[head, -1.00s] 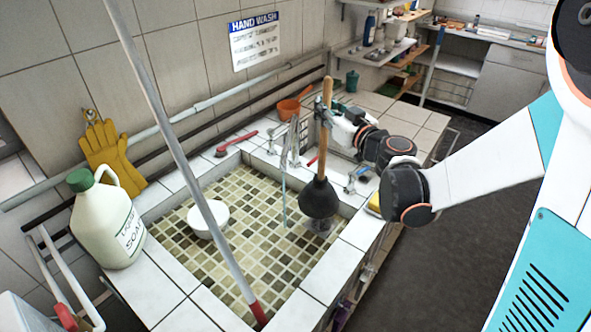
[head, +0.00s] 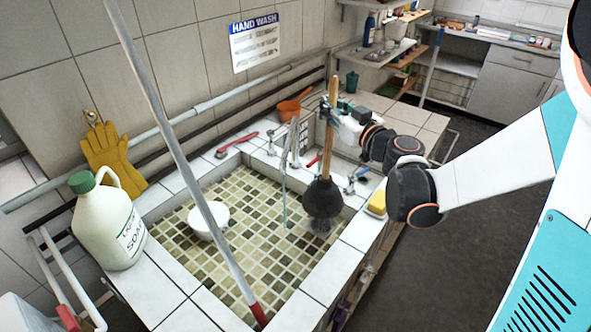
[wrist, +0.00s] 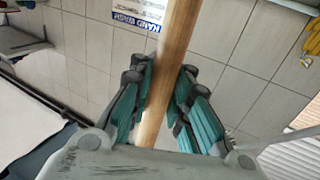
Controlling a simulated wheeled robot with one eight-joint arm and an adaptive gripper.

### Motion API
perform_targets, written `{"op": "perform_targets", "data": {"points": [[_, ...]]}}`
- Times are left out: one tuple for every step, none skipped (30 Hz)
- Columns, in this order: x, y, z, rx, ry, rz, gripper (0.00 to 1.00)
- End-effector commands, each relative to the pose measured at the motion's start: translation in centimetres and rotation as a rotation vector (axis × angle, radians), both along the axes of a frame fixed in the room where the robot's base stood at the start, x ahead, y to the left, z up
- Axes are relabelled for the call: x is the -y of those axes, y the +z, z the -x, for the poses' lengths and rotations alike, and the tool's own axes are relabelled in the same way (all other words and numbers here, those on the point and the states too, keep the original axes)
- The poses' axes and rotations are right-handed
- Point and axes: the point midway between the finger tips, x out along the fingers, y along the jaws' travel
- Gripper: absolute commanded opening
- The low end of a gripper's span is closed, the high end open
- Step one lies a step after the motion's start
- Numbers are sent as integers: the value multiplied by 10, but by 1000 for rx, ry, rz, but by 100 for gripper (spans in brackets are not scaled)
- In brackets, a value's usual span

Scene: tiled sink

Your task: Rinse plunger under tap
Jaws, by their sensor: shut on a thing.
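The plunger has a wooden handle and a black rubber cup (head: 321,198). It hangs upright over the right part of the tiled sink (head: 262,262), right of the tap (head: 293,145). A thin bluish stream (head: 284,205) runs down from the tap, left of the cup and apart from it in this view. My gripper (head: 330,117) is shut around the upper handle. In the wrist view, the teal finger pads sit on both sides of the wooden handle (wrist: 168,75). The cup's underside is hidden.
A white bowl (head: 208,221) sits in the sink. A pole (head: 185,165) with a red end leans across its front left. A soap jug (head: 108,225), red brush (head: 237,144), orange pan (head: 292,108) and yellow sponge (head: 377,202) stand around the rim.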

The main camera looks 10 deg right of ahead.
Motion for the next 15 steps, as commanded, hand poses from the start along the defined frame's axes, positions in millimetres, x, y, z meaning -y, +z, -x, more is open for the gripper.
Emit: {"op": "perform_targets", "data": {"points": [[4, 5, 2, 0, -1, 0, 0], [6, 7, 3, 0, -1, 0, 0], [8, 9, 4, 0, -2, 0, 0], [10, 11, 5, 0, -2, 0, 0], [12, 13, 6, 0, -2, 0, 0], [15, 15, 7, 0, -1, 0, 0], [16, 16, 8, 0, -1, 0, 0], [18, 18, 9, 0, -1, 0, 0], [21, 20, 10, 0, -2, 0, 0], [23, 22, 11, 0, -2, 0, 0], [25, 24, 12, 0, -2, 0, 0], [27, 26, 13, 0, -1, 0, 0], [28, 27, 14, 0, 0, 0, 0], [29, 28, 15, 0, 0, 0, 0], [31, 29, 15, 0, -1, 0, 0]]}}
